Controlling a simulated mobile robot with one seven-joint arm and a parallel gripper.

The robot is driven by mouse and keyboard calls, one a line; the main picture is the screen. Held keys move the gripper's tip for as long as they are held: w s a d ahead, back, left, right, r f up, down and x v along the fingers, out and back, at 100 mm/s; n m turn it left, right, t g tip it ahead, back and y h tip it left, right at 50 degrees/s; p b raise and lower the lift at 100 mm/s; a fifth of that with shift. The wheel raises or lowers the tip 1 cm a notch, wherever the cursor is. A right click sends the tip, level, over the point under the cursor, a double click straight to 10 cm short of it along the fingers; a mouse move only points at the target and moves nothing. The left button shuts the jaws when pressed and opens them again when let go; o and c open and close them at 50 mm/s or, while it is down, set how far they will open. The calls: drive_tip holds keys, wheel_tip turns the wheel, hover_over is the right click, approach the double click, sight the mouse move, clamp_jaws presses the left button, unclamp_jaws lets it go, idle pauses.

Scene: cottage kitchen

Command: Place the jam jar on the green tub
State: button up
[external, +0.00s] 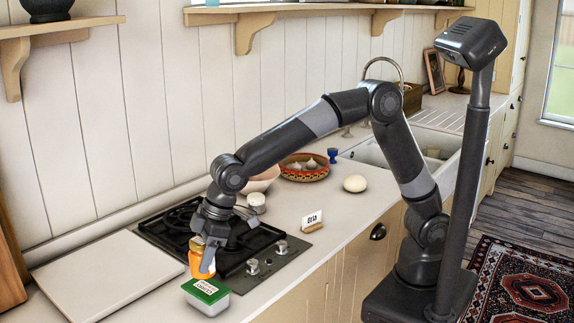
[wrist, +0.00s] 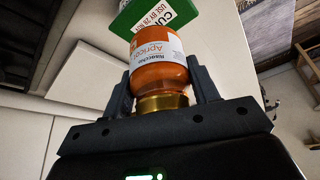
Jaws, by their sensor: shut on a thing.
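The jam jar (external: 201,262) is orange with a gold lid and a white apricot label; it also shows in the wrist view (wrist: 160,72). My gripper (external: 205,250) is shut on the jar, with a finger on each side of it in the wrist view (wrist: 163,88). The green tub (external: 206,290) has a green lid with a white label and a pale body, and sits at the counter's front edge. Its green lid shows just beyond the jar's base in the wrist view (wrist: 128,22). I cannot tell whether jar and tub touch.
A black hob (external: 225,262) lies right behind the jar. A white board (external: 108,275) is to the left. Farther right are a small card on a stand (external: 312,221), a white egg-like object (external: 355,183) and a patterned basket (external: 304,168). The counter between hob and card is clear.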

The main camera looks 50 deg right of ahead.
drive_tip(key=shift+f, duration=1.95)
drive_tip(key=shift+f, duration=0.15)
drive_tip(key=o, duration=1.2)
drive_tip(key=shift+d+r, duration=0.1)
drive_tip(key=shift+r, duration=0.4)
drive_tip(key=v, duration=1.1)
drive_tip(key=shift+s+d, duration=0.1)
